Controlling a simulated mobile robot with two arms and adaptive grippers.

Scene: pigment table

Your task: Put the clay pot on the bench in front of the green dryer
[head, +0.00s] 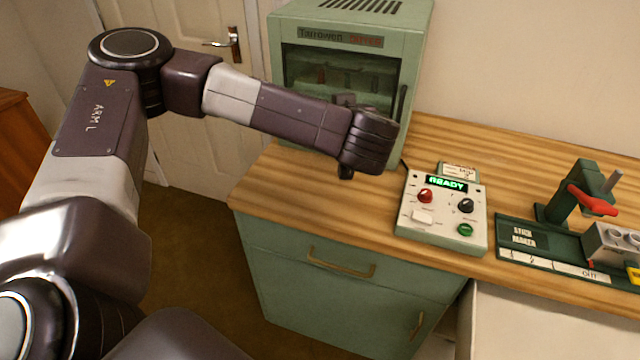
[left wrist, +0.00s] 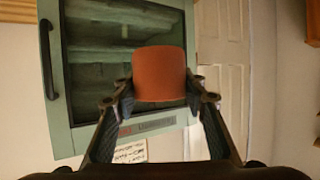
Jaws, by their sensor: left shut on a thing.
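The clay pot (left wrist: 160,70), orange-brown, is between the two fingers of my left gripper (left wrist: 160,92) in the left wrist view, and the gripper is shut on it. The green dryer (head: 350,38) stands at the back left of the wooden bench (head: 480,140). Its closed glass door (left wrist: 92,70) is behind the pot in the left wrist view. In the head view my left wrist is in front of the dryer and hides the pot and most of the gripper. I cannot tell the pot's height above the bench. My right gripper is not in view.
A control box (head: 443,212) with a lit READY display stands on the bench right of my left wrist. A green press with a red lever (head: 592,200) is further right. Bare wood shows at the bench's front left corner. A white door (head: 200,120) is behind.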

